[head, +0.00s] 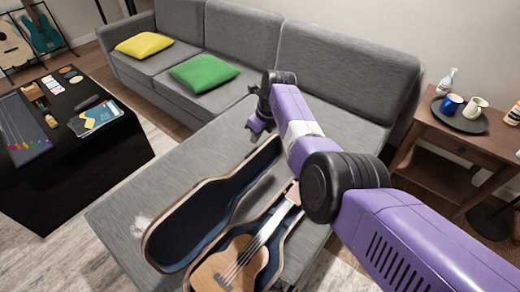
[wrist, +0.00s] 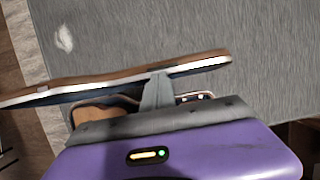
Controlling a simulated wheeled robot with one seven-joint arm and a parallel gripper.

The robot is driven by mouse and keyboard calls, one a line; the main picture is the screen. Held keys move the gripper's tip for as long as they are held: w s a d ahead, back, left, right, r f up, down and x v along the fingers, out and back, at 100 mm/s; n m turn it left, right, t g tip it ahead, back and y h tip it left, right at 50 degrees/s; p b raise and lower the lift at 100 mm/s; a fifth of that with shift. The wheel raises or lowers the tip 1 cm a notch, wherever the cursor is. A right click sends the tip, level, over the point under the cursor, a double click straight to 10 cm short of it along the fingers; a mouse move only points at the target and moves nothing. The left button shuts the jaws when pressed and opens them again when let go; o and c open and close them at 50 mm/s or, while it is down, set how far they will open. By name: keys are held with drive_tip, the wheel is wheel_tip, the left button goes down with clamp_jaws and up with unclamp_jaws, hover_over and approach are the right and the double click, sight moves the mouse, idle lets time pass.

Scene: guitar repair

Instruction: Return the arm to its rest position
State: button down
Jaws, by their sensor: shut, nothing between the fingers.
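My gripper (wrist: 157,90) is shut and empty; its closed grey fingers show in the wrist view, above the guitar case as seen from there. In the head view my purple arm reaches in from the lower right, over the couch, and the fingers are too small and dark to make out. The open guitar case (head: 153,240) lies on the grey couch seat below my arm, and its lid edge (wrist: 110,88) crosses the wrist view. A wooden guitar (head: 232,268) lies in the case; my arm hides part of its neck end.
The grey couch (head: 335,72) has a yellow cushion (head: 144,44) and a green cushion (head: 203,72). A black table (head: 125,150) with tools stands left. A wooden side table (head: 440,175) at right holds a tray (head: 446,112) with a blue mug (head: 451,103), jug and bottle.

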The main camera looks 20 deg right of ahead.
drive_tip(key=w+d+r+n+t+h, duration=0.2)
drive_tip(key=w+d+r+n+t, duration=0.45)
drive_tip(key=w+r+n, duration=0.3)
drive_tip(key=s+d+f+n+t+h+p, duration=0.15)
drive_tip(key=s+n+t, duration=0.4)
drive_tip(key=s, duration=0.75)
drive_tip(key=s+d+f+n+t, duration=0.25)
drive_tip(key=s+n, duration=0.55)
drive_tip(key=s, duration=0.5)
drive_tip(key=s+a+r+n+g, duration=0.1)
drive_tip(key=s+a+r+n, duration=0.1)
drive_tip(key=s, duration=1.2)
drive_tip(key=s+a+r+n+y+p, duration=0.1)
drive_tip(key=s+a+r+n, duration=0.1)
drive_tip(key=s, duration=1.2)
drive_tip(key=s+a+r+n+g+p, duration=0.1)
drive_tip(key=s+r, duration=0.3)
drive_tip(key=s, duration=1)
drive_tip(key=shift+a+r+n+g, duration=0.25)
drive_tip(key=shift+a+n+g, duration=0.1)
drive_tip(key=shift+a+n, duration=0.05)
